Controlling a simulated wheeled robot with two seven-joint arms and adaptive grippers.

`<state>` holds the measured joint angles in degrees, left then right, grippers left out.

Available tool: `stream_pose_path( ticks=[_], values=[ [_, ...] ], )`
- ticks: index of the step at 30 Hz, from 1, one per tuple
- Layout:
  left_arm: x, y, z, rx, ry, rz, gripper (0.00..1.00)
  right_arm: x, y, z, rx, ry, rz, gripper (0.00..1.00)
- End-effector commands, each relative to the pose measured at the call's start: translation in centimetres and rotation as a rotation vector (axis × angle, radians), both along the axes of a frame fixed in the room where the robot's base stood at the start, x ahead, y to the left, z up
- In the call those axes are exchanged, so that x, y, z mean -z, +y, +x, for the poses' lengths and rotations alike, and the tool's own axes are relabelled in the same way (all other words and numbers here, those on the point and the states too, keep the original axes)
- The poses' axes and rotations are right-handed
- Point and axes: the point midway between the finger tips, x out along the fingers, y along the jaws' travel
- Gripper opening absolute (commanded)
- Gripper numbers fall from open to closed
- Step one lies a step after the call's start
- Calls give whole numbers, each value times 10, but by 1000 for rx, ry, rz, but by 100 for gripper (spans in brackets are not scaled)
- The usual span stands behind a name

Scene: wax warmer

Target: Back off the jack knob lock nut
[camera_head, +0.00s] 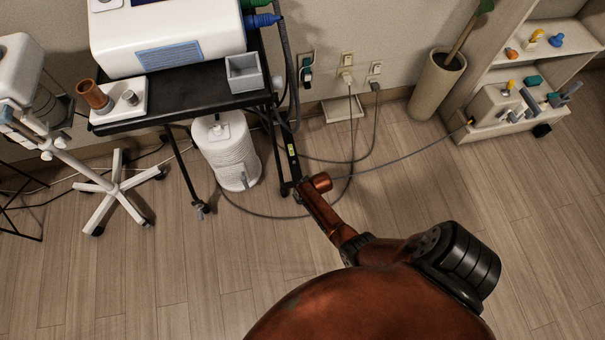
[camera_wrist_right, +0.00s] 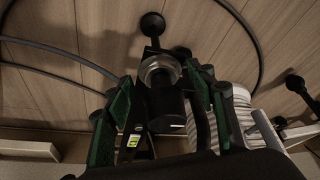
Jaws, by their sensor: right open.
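In the right wrist view, a black cylindrical knob (camera_wrist_right: 166,108) with a bright metal ring (camera_wrist_right: 160,66) at its far end lies between the fingers of my right gripper (camera_wrist_right: 163,88). The ring looks like the lock nut, but its details are too small to confirm. Beyond it, a thin black stem ends in a round black foot (camera_wrist_right: 152,24) near the floor. The gripper's green-padded fingers stand apart on both sides of the knob; contact cannot be told. In the head view, my right arm reaches to the black cart's (camera_head: 185,101) right side and hides the knob area. My left gripper is out of view.
A white ribbed canister (camera_head: 226,153) stands on the floor under the cart. Cables (camera_head: 352,150) run from the wall outlets across the floor nearby. A wheeled white stand (camera_head: 116,186) is at left and a shelf (camera_head: 500,75) at right. The wooden floor right of the cart is mostly clear.

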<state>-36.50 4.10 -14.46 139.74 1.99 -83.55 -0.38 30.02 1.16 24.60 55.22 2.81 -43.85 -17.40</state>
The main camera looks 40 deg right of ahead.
Motion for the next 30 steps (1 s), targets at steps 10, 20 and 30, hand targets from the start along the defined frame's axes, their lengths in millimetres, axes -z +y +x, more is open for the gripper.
stream_pose_path(
  ticks=[10,20,30],
  values=[
    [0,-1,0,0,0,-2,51,-9,0,-4,0,-1,0,51],
    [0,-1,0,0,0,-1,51,-52,0,-22,0,-2,-1,51],
    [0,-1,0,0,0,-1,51,-99,0,-41,0,-1,-1,51]
  ],
)
